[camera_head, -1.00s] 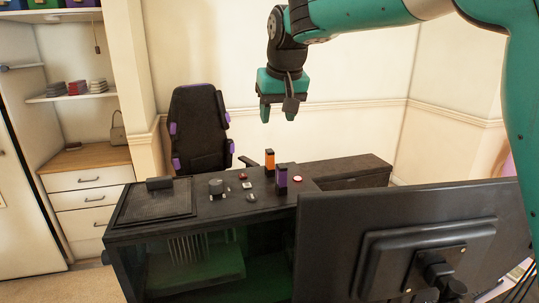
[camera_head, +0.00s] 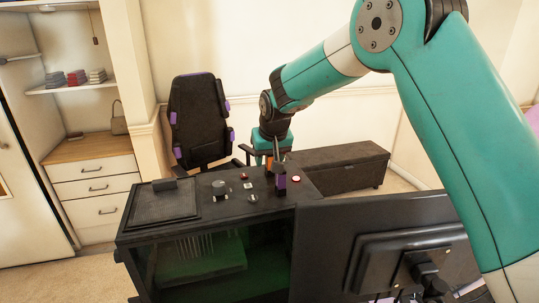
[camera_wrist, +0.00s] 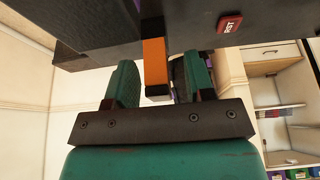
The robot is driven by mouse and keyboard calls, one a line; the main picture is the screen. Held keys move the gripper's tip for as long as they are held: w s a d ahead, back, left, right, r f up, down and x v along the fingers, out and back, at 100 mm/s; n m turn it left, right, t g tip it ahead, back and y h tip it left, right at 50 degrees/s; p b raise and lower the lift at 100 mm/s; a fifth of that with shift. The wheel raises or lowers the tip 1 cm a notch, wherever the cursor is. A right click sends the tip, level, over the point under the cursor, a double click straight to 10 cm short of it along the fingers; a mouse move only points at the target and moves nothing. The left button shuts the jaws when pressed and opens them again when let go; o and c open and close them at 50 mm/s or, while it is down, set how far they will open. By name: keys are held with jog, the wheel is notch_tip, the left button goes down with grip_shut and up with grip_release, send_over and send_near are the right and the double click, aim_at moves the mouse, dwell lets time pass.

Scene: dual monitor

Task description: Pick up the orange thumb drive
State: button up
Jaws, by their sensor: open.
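The orange thumb drive (camera_head: 269,163) stands upright in the top of the black computer case, mostly hidden behind my gripper and the purple drive in the head view. In the wrist view the orange thumb drive (camera_wrist: 155,62) hangs down from the case surface, as that picture is upside down. My gripper (camera_head: 272,150) is open just above the drive. In the wrist view my gripper (camera_wrist: 159,65) has its two teal fingers apart, one on each side of the drive's end, with gaps on both sides. A purple drive (camera_head: 280,182) stands close in front of the orange one.
The case top (camera_head: 230,207) also carries a knob (camera_head: 219,188), small buttons, a red button (camera_head: 296,180) and a mesh panel (camera_head: 163,204). A monitor (camera_head: 315,240) stands at front right. A chair (camera_head: 200,115) and a dark bench (camera_head: 335,168) stand behind.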

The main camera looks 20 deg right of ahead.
grip_shut()
dwell(0.3)
notch_tip(320, 180, up, 25)
jog(key=p, duration=0.1)
jog(key=shift+f, duration=0.2)
dwell(1.0)
